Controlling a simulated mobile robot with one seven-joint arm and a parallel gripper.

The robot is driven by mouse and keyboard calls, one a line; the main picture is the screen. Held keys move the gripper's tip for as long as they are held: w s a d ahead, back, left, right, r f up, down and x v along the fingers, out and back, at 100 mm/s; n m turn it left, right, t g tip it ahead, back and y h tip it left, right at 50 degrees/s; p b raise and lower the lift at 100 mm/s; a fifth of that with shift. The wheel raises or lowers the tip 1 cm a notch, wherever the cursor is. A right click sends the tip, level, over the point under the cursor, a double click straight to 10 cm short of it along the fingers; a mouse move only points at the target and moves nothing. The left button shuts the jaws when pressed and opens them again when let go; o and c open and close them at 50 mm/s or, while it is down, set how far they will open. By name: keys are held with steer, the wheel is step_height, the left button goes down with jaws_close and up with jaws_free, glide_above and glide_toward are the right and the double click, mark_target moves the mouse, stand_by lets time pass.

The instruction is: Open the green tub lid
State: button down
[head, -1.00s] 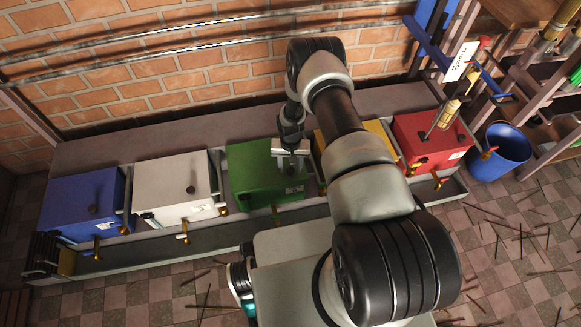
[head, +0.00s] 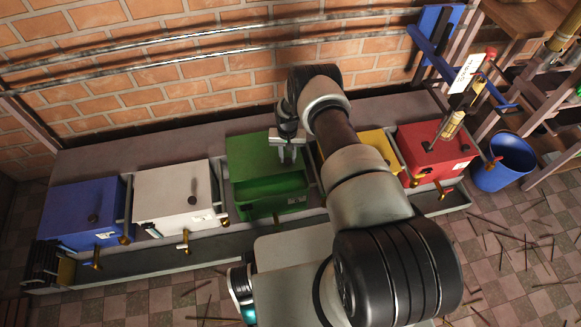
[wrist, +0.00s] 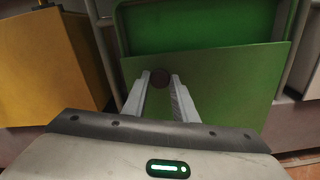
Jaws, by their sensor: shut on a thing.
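The green tub (head: 272,203) stands in the middle of the row, its front part open and its dark green inside showing. Its flat green lid (head: 250,155) is displaced toward the brick wall; I cannot tell how far it is tilted. My gripper (head: 288,154) is above the lid, shut on its dark round knob. In the wrist view, my two fingers (wrist: 160,82) stand on either side of the knob (wrist: 160,77). The lid (wrist: 225,88) fills the middle there, with the open tub (wrist: 200,25) beyond it.
A white tub (head: 160,200) and a blue tub (head: 70,215) stand to the left. A yellow tub (head: 375,142), partly behind my arm, and a red tub (head: 420,160) stand to the right. A blue bucket (head: 500,175) is on the floor. The brick wall (head: 180,70) is behind.

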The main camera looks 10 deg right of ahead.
mark_target(286, 155)
steer(key=shift+w, duration=2.15)
steer(key=c, duration=1.4)
jaws_free()
steer(key=shift+c, duration=0.2)
step_height(286, 155, up, 17)
steer(key=p, duration=0.6)
steer(key=shift+r, duration=0.2)
